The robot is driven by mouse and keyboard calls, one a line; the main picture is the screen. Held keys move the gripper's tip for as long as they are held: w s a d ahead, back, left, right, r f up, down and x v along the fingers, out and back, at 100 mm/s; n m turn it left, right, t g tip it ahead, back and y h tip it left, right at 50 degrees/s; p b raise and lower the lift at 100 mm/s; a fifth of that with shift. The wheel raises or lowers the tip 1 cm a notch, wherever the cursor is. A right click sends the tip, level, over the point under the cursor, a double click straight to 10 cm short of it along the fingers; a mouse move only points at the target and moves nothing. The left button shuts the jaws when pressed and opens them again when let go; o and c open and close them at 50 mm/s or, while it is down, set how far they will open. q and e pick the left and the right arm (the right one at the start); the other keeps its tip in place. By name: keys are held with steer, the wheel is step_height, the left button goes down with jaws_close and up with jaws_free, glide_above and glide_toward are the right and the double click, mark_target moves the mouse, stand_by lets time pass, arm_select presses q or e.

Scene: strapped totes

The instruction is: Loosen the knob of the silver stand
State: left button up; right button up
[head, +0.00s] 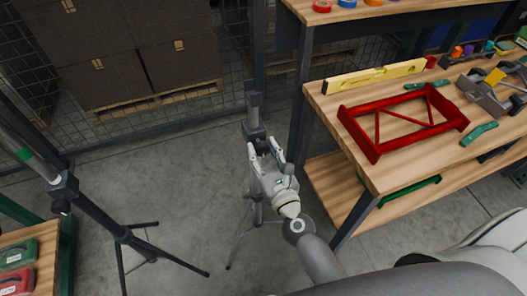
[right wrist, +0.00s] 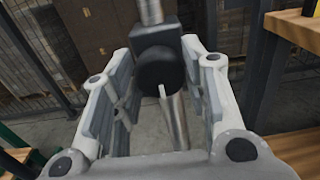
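The silver stand (head: 253,106) stands on the floor in the middle of the head view, with its lower part mostly behind my right arm. In the right wrist view, its silver pole (right wrist: 151,11) runs into a dark clamp block. The round black knob (right wrist: 158,68) sticks out from that block towards the camera. My right gripper (head: 264,147) is open in front of the clamp, with one finger on each side of the knob. Gaps show between both fingers and the knob. My left gripper is not in view.
A dark stand (head: 95,215) with a green-banded pole spreads its legs on the left. A wooden workbench (head: 395,173) with a red frame (head: 375,145) and yellow level (head: 375,76) is close on the right. Boxes on pallets stand behind a mesh fence.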

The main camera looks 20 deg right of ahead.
steer(key=c, duration=0.4)
steer(key=shift+c, duration=0.2)
